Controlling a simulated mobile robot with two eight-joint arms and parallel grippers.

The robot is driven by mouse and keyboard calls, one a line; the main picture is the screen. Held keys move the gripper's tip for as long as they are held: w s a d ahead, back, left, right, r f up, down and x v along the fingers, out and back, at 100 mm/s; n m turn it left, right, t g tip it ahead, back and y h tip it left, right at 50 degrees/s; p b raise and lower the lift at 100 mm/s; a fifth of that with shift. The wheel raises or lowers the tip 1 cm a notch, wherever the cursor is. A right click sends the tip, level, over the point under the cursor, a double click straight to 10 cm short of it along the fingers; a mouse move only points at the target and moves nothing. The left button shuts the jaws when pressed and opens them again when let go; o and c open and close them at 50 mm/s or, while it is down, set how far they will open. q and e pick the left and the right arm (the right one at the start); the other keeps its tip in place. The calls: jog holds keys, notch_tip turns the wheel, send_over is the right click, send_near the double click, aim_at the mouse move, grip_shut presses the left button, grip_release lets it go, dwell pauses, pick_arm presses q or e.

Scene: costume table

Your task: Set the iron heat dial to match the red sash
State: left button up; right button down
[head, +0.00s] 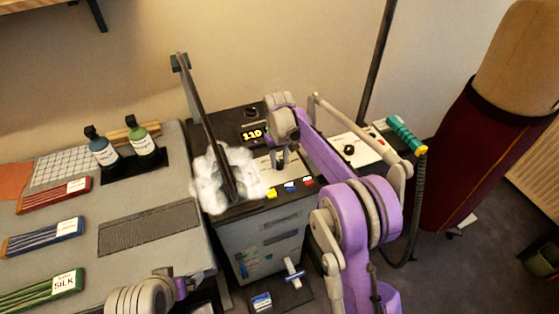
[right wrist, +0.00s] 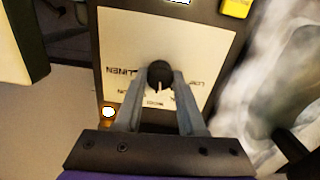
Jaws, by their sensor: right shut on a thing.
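My right gripper (head: 281,163) is over the pale dial panel (head: 259,168) of the dark-topped unit. In the right wrist view, its two fingers are shut on the black dial knob (right wrist: 160,72). A white mark on the knob points down that picture, toward my gripper. The panel lettering appears upside down; LINEN reads at left and LOW at right, the rest is partly hidden by the fingers. The red sash (head: 40,199) lies folded on the grey table at left; its white tag is too small to read. Only part of my left arm shows at bottom left; its fingers are hidden.
A blue sash (head: 35,238) and a green sash (head: 30,297), tagged SILK, lie nearby. Two bottles (head: 104,152) stand behind. White steam (head: 222,180) and a tall dark upright piece are close left of my right gripper. A lit display (head: 255,133) is behind it.

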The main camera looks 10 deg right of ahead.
aim_at(279, 162)
jog(key=m, duration=0.5)
jog(key=shift+m, duration=0.3)
jog(key=m, duration=0.4)
jog(key=shift+m+b, duration=0.3)
jog(key=c, duration=0.5)
grip_release()
jog(key=shift+r, duration=0.1)
notch_tip(279, 162, up, 11)
jog(key=shift+f+p, duration=0.2)
jog(key=shift+p, duration=0.15)
